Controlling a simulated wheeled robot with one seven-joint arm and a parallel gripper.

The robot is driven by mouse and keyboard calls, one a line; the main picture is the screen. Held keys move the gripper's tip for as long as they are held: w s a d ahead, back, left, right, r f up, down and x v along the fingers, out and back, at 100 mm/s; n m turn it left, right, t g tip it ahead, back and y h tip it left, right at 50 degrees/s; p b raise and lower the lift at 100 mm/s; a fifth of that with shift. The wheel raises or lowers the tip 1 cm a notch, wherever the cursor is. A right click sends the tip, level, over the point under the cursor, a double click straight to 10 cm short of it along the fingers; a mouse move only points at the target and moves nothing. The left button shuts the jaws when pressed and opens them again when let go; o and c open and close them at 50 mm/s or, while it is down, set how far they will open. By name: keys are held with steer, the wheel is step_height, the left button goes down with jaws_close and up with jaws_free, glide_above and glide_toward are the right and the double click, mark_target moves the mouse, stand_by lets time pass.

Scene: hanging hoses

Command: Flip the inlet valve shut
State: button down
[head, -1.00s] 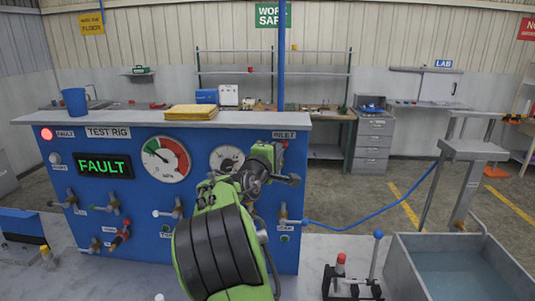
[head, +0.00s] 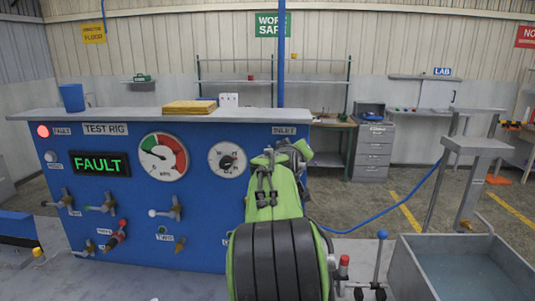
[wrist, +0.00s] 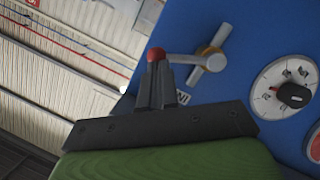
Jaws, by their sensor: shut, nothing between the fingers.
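The inlet valve shows in the wrist view as a lever (wrist: 187,61) with a red ball tip (wrist: 157,55), running from a brass hub (wrist: 209,58) on a pale bar. The partly covered label (wrist: 182,98) beside it begins with IN. My gripper (wrist: 155,68) is shut, its fingertips right at the red ball in that view; I cannot tell whether they touch it. In the head view, my gripper (head: 268,160) is in front of the panel's upper right, below the INLET label (head: 284,130), and the inlet valve is hidden behind my arm.
The blue test rig panel (head: 100,210) carries a lit FAULT display (head: 101,164), a gauge (head: 162,156), a dial knob (head: 228,160) and several other valves. A grey water tank (head: 465,270) stands at the right. A blue hose (head: 395,210) hangs right of the panel.

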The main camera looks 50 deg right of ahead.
steer(key=shift+s+d+f+m+t+y+b, duration=0.15)
steer(key=shift+s+d+f+m+y+b, duration=0.05)
steer(key=shift+f+m+b, duration=0.35)
steer(key=shift+s+d+f+m+t+y+b, duration=0.15)
steer(key=shift+s+d+f+m+y+b, duration=0.05)
steer(key=shift+f+m+b, duration=0.25)
